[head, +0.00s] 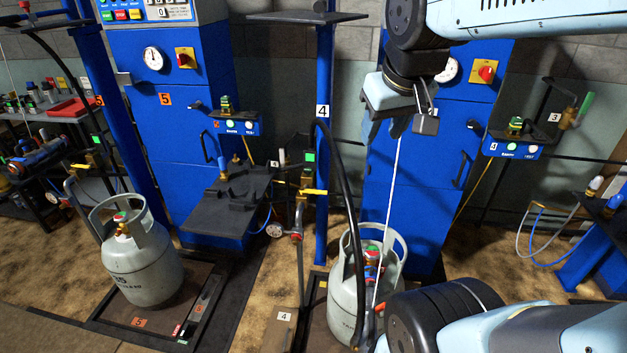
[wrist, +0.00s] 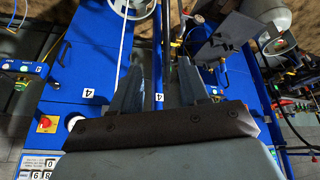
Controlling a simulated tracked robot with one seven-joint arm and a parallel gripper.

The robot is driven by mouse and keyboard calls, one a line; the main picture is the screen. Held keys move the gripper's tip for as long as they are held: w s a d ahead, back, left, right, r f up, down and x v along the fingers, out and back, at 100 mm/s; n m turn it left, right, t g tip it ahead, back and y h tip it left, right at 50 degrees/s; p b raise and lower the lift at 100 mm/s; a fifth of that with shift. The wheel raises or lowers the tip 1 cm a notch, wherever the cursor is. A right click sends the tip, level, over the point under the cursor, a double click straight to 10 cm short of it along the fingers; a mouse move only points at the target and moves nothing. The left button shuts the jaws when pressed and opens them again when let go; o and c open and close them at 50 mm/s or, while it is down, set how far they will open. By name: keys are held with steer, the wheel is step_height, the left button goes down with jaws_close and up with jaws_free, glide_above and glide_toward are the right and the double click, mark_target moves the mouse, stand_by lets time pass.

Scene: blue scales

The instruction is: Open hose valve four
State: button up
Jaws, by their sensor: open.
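In the head view, a valve with a yellow lever (head: 314,192) sits on the pipework just left of the blue post marked 4 (head: 323,180); I take it for hose valve four. The lever lies roughly level. A black hose (head: 346,185) arches from the post down to the grey gas cylinder (head: 345,290). My gripper (head: 397,128) hangs to the right of the post, above the cylinder and apart from the valve. In the wrist view my gripper (wrist: 158,90) has its two fingers spread, with the blue post and dark hose showing beyond the gap.
A dark shelf (head: 225,205) juts out left of the valve. Blue cabinets (head: 165,130) stand behind. Another grey cylinder (head: 140,262) stands at station 5 on the left. A thin white line (head: 393,200) hangs below my gripper. Brown floor shows between the stations.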

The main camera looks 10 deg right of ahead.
steer(key=w+f+n+g, duration=0.1)
steer(key=w+n+g, duration=0.15)
steer(key=w, duration=0.95)
steer(key=n+g, duration=0.3)
steer(key=n, duration=0.7)
glide_above(320, 191)
step_height(320, 191, down, 28)
step_height(320, 191, down, 14)
steer(key=shift+a+r, duration=0.1)
jaws_close()
